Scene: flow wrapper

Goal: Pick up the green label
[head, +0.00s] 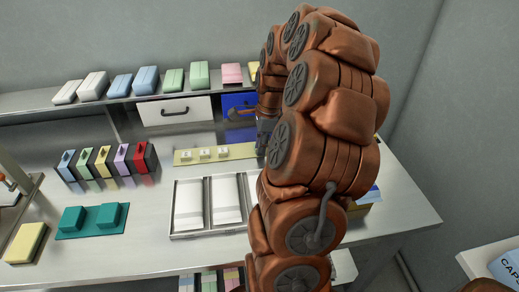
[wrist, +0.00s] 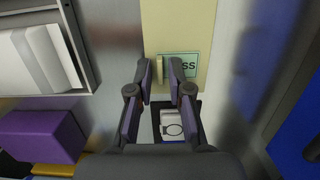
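In the wrist view, the green label (wrist: 183,65) is a pale green rectangle with dark letters, partly readable as "SS". It lies on a pale yellow board (wrist: 178,22). A small yellow upright tab (wrist: 159,66) stands at the label's left edge. My gripper (wrist: 160,70) is open, its two dark fingers apart with the tab showing between the tips. The right finger covers part of the label. I cannot tell whether either finger touches the tab. In the head view my arm hides the label and most of the gripper.
A tray with white pads (head: 209,204) stands on the steel table. A yellow board with small white blocks (head: 215,154) lies behind it. In the wrist view, a purple block (wrist: 40,137) is lower left, a blue surface (wrist: 300,130) right, and a white item (wrist: 180,122) below the fingers.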

